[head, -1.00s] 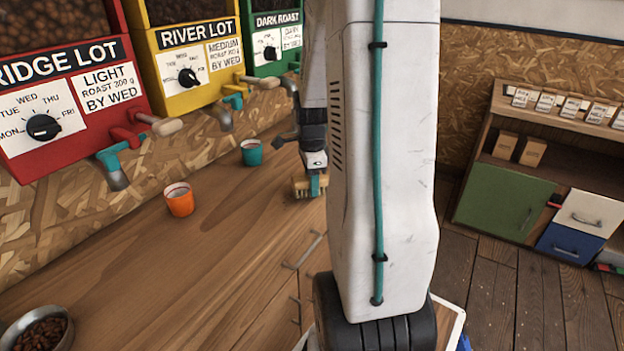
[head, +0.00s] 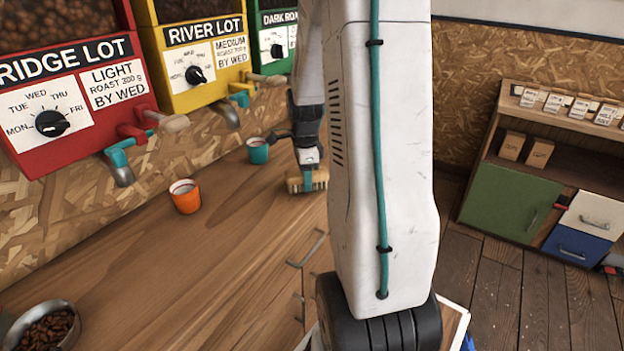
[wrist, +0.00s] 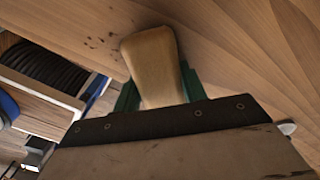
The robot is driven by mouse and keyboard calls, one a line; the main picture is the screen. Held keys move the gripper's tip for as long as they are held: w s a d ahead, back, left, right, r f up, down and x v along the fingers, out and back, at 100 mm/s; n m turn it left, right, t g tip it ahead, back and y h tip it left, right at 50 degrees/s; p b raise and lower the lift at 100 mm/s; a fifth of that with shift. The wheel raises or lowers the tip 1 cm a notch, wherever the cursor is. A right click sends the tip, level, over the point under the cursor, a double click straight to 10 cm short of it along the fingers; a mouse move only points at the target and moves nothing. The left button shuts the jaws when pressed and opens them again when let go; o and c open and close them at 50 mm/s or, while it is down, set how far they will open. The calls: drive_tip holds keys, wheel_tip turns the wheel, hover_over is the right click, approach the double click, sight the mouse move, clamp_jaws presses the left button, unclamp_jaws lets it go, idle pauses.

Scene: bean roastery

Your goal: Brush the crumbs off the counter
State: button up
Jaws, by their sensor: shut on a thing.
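My gripper (head: 308,179) is shut on a brush (head: 294,186) with a pale wooden body and tan bristles, low over or on the wooden counter (head: 200,260). I cannot tell whether the bristles touch the wood. In the wrist view, the wooden part of the brush (wrist: 150,58) sits between the teal fingers of my gripper (wrist: 160,90). A few dark specks, likely crumbs (wrist: 114,40), lie on the counter beside the brush there. In the head view no crumbs can be made out, and my arm hides part of the counter.
A teal cup (head: 257,152) stands just left of my gripper, and an orange cup (head: 185,198) farther left. A bowl of beans (head: 42,328) is at the near left. Red (head: 80,140), yellow (head: 190,92) and green (head: 275,68) dispensers overhang the back. The middle counter is clear.

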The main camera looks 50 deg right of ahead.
sight(293, 170)
drive_tip(key=shift+w+a+f, duration=0.1)
drive_tip(key=shift+w, duration=1.6)
drive_tip(key=shift+w+a, duration=0.15)
drive_tip(key=shift+a, duration=0.3)
drive_tip(key=shift+r, duration=0.2)
